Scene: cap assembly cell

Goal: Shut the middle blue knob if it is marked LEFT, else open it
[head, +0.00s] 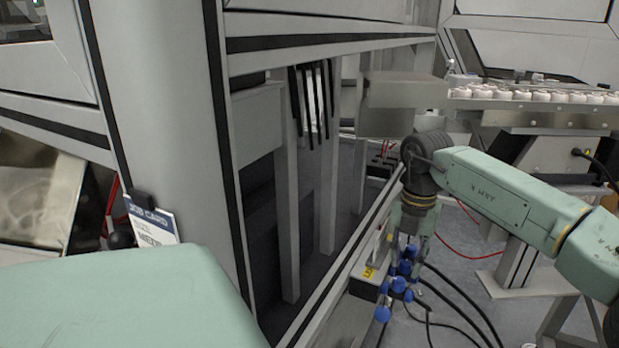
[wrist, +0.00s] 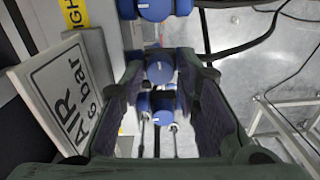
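Several blue knobs (head: 398,284) cluster on a valve unit low in the head view, just below my gripper (head: 410,245). In the wrist view a blue knob (wrist: 160,68) lies between the fingertips of my open gripper (wrist: 163,75). Another knob (wrist: 155,8) is above it in the picture, and a further one (wrist: 163,105) shows lower down between the fingers. I cannot tell whether a finger touches a knob. A yellow label (wrist: 75,12) at upper left shows the letters "IGH", cut off. The middle knob's own label is not clearly readable.
A white "AIR 6 bar" sign (wrist: 68,95) stands close to the left finger. In the head view, a yellow label (head: 369,273) sits on a box beside the knobs. Black hoses (head: 463,305) run on the floor to the right. A job card (head: 152,226) hangs on the grey post.

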